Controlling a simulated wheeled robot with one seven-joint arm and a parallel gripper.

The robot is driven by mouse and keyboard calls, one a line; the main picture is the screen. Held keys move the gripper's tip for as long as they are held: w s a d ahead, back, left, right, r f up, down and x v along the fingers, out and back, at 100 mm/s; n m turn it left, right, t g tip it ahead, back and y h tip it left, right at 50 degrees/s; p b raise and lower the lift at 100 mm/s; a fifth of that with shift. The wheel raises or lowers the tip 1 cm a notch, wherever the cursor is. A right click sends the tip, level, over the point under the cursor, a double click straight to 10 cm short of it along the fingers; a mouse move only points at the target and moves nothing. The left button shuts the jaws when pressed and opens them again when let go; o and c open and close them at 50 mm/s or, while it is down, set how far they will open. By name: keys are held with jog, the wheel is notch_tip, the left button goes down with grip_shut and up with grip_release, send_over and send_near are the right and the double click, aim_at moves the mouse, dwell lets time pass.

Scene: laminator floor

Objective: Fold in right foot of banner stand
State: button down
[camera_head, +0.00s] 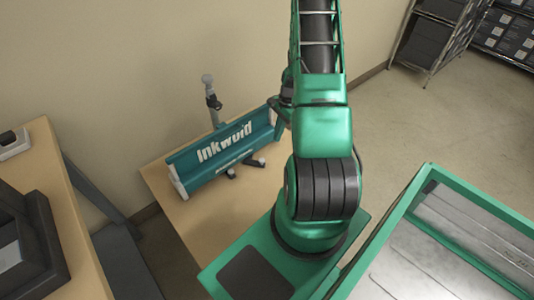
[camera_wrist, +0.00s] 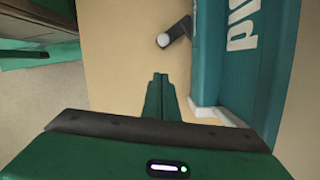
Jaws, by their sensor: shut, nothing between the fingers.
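The teal banner stand (camera_head: 225,150) with white "Inkwoid" lettering sits on a light wooden table, and its side fills the right of the wrist view (camera_wrist: 235,50). A dark foot (camera_wrist: 178,29) with a pale round end juts out from it in the wrist view. Dark feet (camera_head: 250,166) also show at its front edge in the head view. My gripper (camera_wrist: 160,76) is shut and empty. It points towards the foot, with a gap between its fingertips and the round end. In the head view my arm hides the gripper and the stand's right end.
A grey post (camera_head: 212,103) with a black clamp rises behind the stand. The wooden table (camera_head: 158,188) has bare room at its left front. Another table with a dark box (camera_head: 38,235) stands at left. Wire shelving (camera_head: 440,40) with boxes is at far right.

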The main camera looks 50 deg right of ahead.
jog(key=shift+t+y, duration=0.3)
jog(key=shift+y, duration=0.1)
jog(key=x, duration=0.2)
jog(key=d+x, duration=0.1)
jog(key=x, duration=0.5)
jog(key=shift+s+d+f, duration=0.3)
jog(key=shift+s+f, duration=0.05)
jog(key=shift+f, duration=0.1)
jog(key=shift+w+a+f, duration=0.1)
jog(key=shift+w+a, duration=0.05)
jog(key=shift+a, duration=0.45)
jog(key=shift+w+a, duration=0.15)
jog(key=shift+a, duration=0.4)
jog(key=shift+w+a+f, duration=0.1)
jog(key=shift+w+a, duration=0.1)
jog(key=shift+a, duration=0.5)
